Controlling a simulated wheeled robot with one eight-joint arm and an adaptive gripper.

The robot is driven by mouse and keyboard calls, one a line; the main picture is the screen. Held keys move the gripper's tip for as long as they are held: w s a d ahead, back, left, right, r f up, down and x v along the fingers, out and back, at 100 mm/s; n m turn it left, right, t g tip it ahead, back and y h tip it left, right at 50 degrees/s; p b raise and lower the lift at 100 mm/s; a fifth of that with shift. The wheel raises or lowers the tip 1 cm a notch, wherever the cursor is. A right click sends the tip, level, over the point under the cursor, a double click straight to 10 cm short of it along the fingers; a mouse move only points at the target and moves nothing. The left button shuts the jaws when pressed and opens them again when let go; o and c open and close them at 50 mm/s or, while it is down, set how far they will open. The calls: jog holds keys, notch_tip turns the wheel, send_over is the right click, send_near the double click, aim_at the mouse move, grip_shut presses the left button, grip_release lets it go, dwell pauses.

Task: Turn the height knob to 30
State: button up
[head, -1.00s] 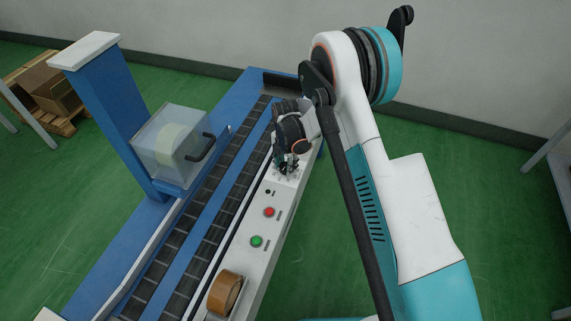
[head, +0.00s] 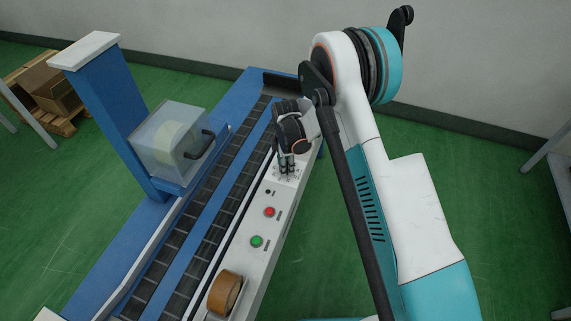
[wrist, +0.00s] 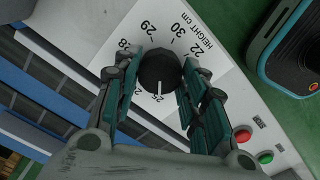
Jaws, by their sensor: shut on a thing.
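The black round height knob (wrist: 158,72) sits on a white dial plate (wrist: 118,50) printed "HEIGHT cm", seen in the wrist view. Its white pointer line points down the picture, near the 25 mark. The 29 and 30 marks lie on the upper side of the dial. My gripper (wrist: 157,80) is shut on the knob, one teal-padded finger on each side. The fingers hide part of the scale. In the head view my gripper (head: 286,170) stands over the far part of the white control panel and hides the knob.
The roller conveyor (head: 205,235) runs alongside at left. A blue column (head: 105,110) and a clear box (head: 172,145) stand across it.

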jog(key=m, duration=0.5)
jog(key=shift+m, duration=0.3)
jog(key=m, duration=3.4)
jog(key=shift+m, duration=0.3)
